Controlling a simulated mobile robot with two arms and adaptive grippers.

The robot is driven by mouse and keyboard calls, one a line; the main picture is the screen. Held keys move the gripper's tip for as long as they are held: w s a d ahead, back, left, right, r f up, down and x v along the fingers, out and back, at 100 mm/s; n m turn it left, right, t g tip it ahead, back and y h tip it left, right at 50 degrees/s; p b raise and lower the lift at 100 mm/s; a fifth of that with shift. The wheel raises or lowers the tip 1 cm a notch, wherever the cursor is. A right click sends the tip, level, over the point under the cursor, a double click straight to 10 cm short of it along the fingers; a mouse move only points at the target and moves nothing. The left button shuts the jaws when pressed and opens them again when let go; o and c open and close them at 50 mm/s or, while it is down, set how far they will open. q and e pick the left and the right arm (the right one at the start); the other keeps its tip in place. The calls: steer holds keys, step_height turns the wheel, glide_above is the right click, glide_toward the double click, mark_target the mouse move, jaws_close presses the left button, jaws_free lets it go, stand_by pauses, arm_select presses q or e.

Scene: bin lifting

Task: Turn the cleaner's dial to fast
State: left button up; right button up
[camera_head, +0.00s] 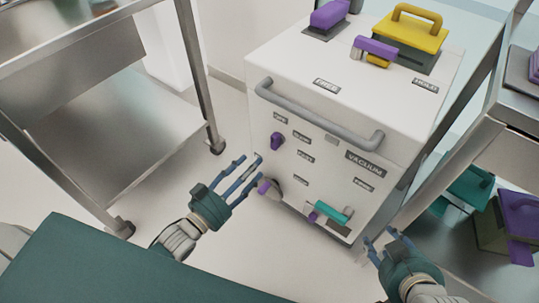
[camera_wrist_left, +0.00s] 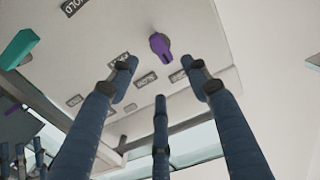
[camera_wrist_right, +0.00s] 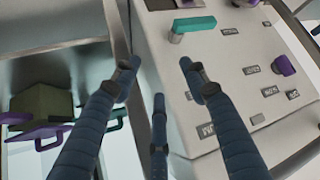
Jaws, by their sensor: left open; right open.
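My right gripper (camera_head: 379,241) is open and empty, below and right of the teal lever (camera_wrist_right: 193,25).
A metal cart (camera_head: 110,120) stands at the left. A yellow-handled block (camera_head: 412,35) sits on the cleaner's top. Floor between cart and cleaner is clear.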

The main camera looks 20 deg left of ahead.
mark_target(274, 144)
arm_select(q)
steer(key=b+x, duration=0.1)
steer(key=x, duration=0.4)
steer(key=shift+w+d, duration=0.1)
steer(key=shift+w, duration=0.1)
steer(key=b+x, duration=0.1)
steer(key=x, duration=0.3)
steer(key=shift+w+d, duration=0.15)
steer(key=shift+w, duration=0.2)
steer(key=shift+w+d, duration=0.1)
steer(key=shift+w, duration=0.15)
arm_select(e)
steer(key=w+a+r+t+y, duration=0.2)
steer(key=w+r+t, duration=0.4)
steer(key=r, duration=0.5)
steer(key=w+a, duration=0.1)
steer(key=w, duration=0.1)
steer(key=shift+w+a+r+t, duration=0.3)
steer(key=shift+w+a+t, duration=0.05)
steer(key=shift+t, duration=0.05)
arm_select(q)
steer(key=c, duration=1.2)
